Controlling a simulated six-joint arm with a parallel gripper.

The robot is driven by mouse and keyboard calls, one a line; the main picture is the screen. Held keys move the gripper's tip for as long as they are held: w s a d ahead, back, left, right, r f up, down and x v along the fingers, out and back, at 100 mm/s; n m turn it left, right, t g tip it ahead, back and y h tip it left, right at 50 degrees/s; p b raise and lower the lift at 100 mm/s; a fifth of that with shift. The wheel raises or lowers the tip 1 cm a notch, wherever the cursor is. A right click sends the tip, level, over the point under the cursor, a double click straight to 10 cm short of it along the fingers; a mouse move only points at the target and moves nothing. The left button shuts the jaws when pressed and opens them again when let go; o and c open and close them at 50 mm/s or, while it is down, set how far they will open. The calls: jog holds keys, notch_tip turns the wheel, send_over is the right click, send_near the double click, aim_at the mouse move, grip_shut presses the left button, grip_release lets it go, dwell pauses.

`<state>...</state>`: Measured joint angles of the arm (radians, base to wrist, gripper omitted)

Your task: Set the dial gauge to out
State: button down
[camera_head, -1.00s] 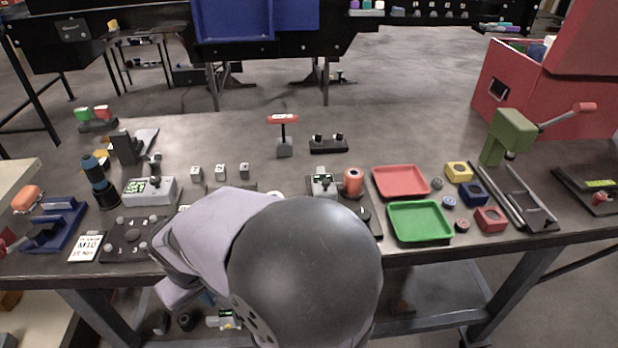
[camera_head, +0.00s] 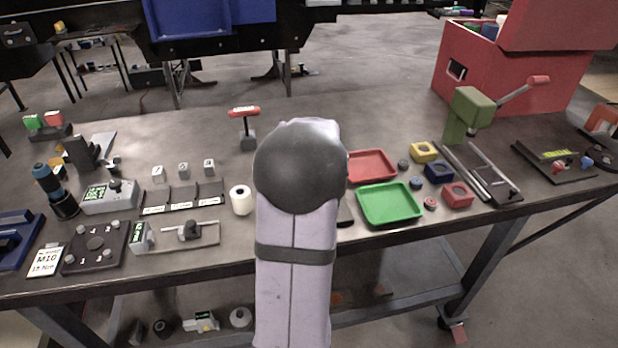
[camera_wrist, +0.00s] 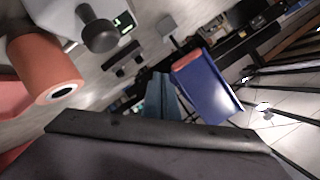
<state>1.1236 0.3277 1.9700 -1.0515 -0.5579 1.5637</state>
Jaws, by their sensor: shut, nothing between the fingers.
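I cannot tell for certain which device is the dial gauge. In the wrist view a pale grey device with a dark round knob (camera_wrist: 98,32) and a small green display (camera_wrist: 125,22) is close by at the upper left. In the head view my arm hides that spot. Another grey box with a green display and a knob (camera_head: 109,197) stands at the left of the table. My gripper (camera_wrist: 162,95) shows at the lower middle of the wrist view, its fingers together and empty, apart from the knob. The gripper is hidden behind my arm in the head view.
An orange cylinder (camera_wrist: 45,68) stands close beside the nearby device. A red T-handle (camera_head: 244,113) stands behind. A white roll (camera_head: 241,200) is left of my arm. A red tray (camera_head: 371,166) and a green tray (camera_head: 389,204) are to its right.

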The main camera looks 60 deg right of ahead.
jog(key=s+d+m+t+h, duration=0.1)
jog(key=s+d+m, duration=0.2)
jog(key=s, duration=0.8)
jog(key=s+d+m+t+h, duration=0.1)
jog(key=s+d+m, duration=0.2)
jog(key=s, duration=0.8)
jog(key=s+a+f+t+y, duration=0.1)
jog(key=a, duration=0.3)
jog(key=s+a+f+t+y+b, duration=0.1)
jog(key=a+f, duration=0.1)
jog(key=a, duration=0.2)
jog(key=s+a+f+t+y, duration=0.1)
jog(key=a+f+y, duration=0.1)
jog(key=a, duration=0.3)
jog(key=shift+t, duration=0.4)
jog(key=shift+a, duration=0.25)
jog(key=shift+w+d+r+p, duration=0.15)
jog(key=shift+w+d+p, duration=0.05)
jog(key=shift+w+p, duration=0.4)
jog(key=p+x, duration=0.2)
jog(key=x, duration=0.6)
jog(key=shift+w, duration=0.15)
jog(key=w, duration=0.1)
jog(key=w+a+p, duration=0.1)
jog(key=shift+w, duration=0.4)
jog(key=shift+w+a+p, duration=0.3)
jog(key=shift+w, duration=0.25)
